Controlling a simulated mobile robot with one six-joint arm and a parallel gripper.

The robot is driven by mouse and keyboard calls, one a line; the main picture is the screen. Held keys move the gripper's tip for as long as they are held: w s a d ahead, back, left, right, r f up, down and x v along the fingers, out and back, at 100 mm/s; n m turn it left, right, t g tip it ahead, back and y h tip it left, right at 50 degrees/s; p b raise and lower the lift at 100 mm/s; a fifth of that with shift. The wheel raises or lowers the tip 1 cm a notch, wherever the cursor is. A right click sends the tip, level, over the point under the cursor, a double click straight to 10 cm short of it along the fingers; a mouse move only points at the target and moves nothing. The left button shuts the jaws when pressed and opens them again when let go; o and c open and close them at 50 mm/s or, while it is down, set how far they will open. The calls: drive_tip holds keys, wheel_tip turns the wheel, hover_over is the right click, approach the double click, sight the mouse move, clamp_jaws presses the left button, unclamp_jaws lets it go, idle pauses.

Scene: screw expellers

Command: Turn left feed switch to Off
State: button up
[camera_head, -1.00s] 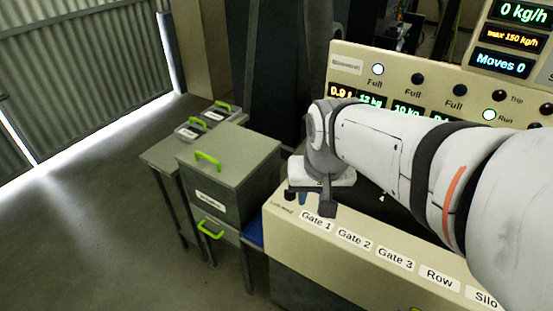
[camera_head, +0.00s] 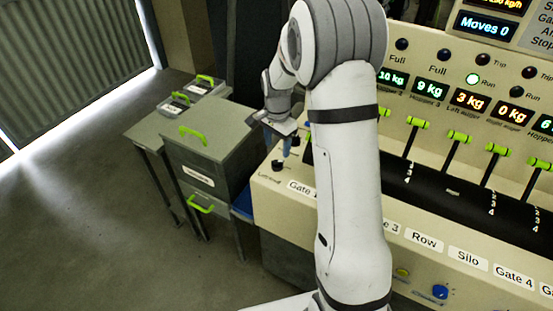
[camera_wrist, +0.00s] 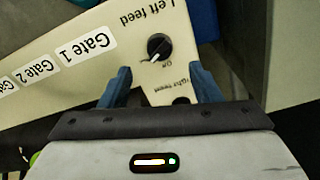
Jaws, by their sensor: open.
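The left feed switch (camera_wrist: 158,47) is a round black knob with a white pointer line on the cream panel. In the wrist view it lies just beyond my fingertips, between their lines, under an upside-down "Left feed" label. Its pointer slants toward the lower left, near the word "Off"; I cannot tell its exact setting. The switch also shows in the head view (camera_head: 277,165). My gripper (camera_wrist: 160,70) is open, with its blue fingers apart and nothing between the tips. In the head view my gripper (camera_head: 279,150) hangs just above the panel's left end.
The right feed knob (camera_wrist: 181,101) sits close by, partly hidden by my gripper. The Gate 1 label (camera_wrist: 87,46) is beside the switch. Green-handled levers (camera_head: 418,122) line the panel to the right. A grey cabinet (camera_head: 208,150) stands left of the panel.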

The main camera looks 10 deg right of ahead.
sight(277, 161)
wheel_tip(277, 161, down, 7)
drive_tip(key=shift+f+p, duration=0.15)
drive_tip(key=shift+p, duration=0.6)
drive_tip(key=c, duration=1)
